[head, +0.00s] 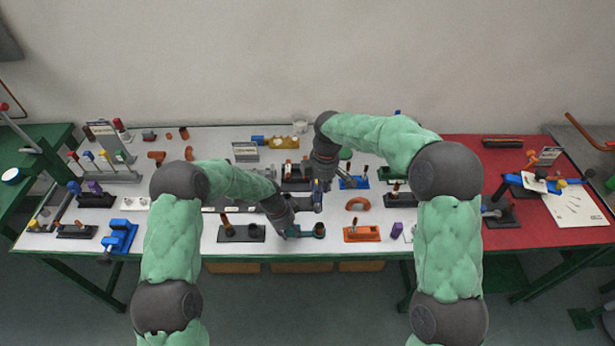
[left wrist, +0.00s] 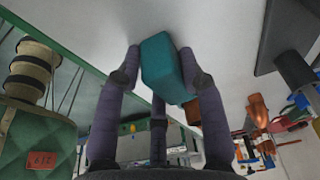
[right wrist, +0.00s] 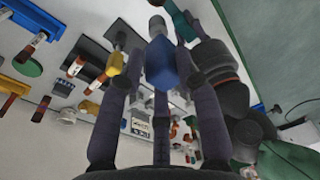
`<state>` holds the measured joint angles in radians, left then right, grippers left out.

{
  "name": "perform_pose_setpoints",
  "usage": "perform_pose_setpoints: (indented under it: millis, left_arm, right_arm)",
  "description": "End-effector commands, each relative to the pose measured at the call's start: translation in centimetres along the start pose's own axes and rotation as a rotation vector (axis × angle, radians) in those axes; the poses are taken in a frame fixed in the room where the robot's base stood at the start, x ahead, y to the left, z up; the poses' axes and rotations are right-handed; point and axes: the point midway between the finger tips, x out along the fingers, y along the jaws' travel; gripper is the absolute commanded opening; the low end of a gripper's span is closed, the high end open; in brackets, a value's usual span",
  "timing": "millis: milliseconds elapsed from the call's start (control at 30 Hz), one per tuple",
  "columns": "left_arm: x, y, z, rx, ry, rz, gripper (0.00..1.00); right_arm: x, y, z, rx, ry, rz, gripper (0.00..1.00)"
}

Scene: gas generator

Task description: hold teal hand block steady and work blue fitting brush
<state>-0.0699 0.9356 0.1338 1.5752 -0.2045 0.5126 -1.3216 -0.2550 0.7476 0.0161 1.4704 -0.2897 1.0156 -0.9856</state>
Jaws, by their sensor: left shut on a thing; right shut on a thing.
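The teal hand block (left wrist: 163,65) sits between the fingers of my left gripper (left wrist: 162,75), which is shut on it. In the head view my left gripper (head: 300,232) is low over the front of the table, with the teal block (head: 319,229) at its tip. My right gripper (right wrist: 160,75) is shut on the blue fitting brush (right wrist: 160,64), whose grey end (right wrist: 156,25) points away from the fingers. In the right wrist view the teal block (right wrist: 181,20) shows just beyond that end; I cannot tell whether they touch. In the head view my right gripper (head: 320,186) is behind the left.
An orange block (head: 361,233) and a curved brown part (head: 358,203) lie to the right. A dark stand (head: 241,233) is left of my left gripper. A red mat (head: 490,180) covers the table's right part. Several tools crowd the back.

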Motion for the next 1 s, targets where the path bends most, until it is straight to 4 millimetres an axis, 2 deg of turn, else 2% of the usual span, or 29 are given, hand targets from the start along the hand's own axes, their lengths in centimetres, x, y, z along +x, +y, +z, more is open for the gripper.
perform_pose_setpoints:
  millis: [200,633,1000]
  left_arm:
    - [0.1,0.1,0.0,0.000,0.000,0.003,0.00]
    - [0.1,0.1,0.0,0.000,0.000,0.002,0.00]
    - [0.1,0.1,0.0,0.000,0.000,0.002,0.00]
  right_arm:
    - [0.0,-1.2,1.0,0.013,-0.001,-0.003,0.10]
    - [0.1,-1.2,1.0,0.027,0.000,0.000,0.10]
    - [3.3,-1.1,1.3,0.026,-0.001,-0.002,0.10]
